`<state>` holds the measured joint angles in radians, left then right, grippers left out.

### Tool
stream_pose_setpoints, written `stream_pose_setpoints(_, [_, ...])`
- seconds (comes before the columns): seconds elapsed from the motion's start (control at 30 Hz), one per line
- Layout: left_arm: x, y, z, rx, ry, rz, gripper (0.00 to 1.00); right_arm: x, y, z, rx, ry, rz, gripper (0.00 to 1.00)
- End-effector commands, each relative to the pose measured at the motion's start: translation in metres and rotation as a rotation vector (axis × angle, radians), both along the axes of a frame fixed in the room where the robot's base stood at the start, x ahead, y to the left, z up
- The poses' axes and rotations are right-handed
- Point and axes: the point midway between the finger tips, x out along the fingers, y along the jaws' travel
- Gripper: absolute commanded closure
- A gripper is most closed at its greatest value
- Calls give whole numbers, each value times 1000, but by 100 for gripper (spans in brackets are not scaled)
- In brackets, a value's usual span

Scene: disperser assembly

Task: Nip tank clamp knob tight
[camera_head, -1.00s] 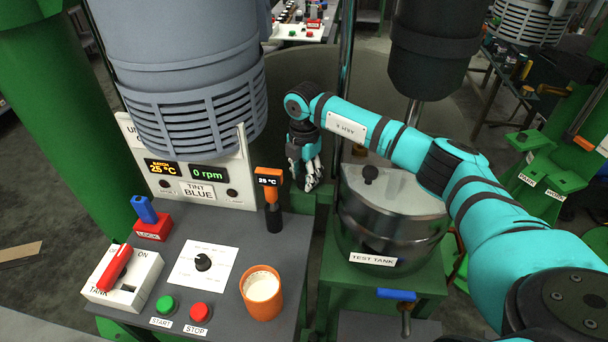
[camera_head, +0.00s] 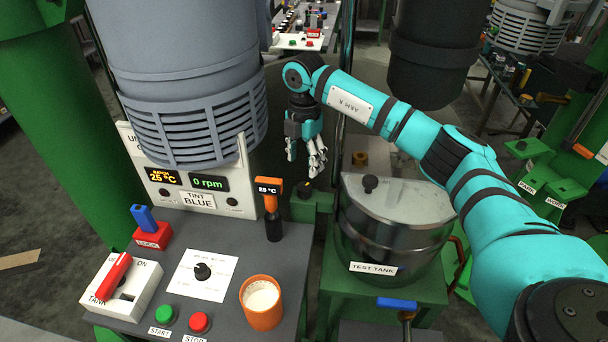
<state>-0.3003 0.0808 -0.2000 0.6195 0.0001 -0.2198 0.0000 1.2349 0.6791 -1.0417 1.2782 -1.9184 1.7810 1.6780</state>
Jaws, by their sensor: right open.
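My right gripper (camera_head: 305,158) hangs down with its fingers apart and empty, left of the test tank. Below its fingertips a small dark knob (camera_head: 307,187) sits on a green bracket beside the console; I take it for the tank clamp knob. The fingers are apart from it. The steel test tank (camera_head: 390,235) stands on a green stand, with its half lid (camera_head: 405,196) and black lid knob (camera_head: 370,184) on top. How tight the clamp is cannot be seen. My left gripper is out of view.
An orange cup (camera_head: 262,302) holds white liquid. The grey motor housing (camera_head: 190,90) hangs to the left, and a dark cylinder (camera_head: 430,60) hangs above the tank. A blue handle (camera_head: 397,304) is below the tank.

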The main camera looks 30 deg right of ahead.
Motion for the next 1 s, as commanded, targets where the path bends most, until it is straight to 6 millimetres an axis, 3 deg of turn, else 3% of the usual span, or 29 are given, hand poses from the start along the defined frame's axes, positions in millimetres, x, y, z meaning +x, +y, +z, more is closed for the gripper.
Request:
stream_pose_setpoints(0.1, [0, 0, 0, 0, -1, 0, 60, 1, 0, 21, 1, -3, 0, 40])
stream_pose_setpoints(0.3, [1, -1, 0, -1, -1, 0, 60, 0, 0, 37, 0, -1, -1, 40])
stream_pose_setpoints(1.0, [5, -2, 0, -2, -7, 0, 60, 0, 0, 38, 0, 0, -1, 40])
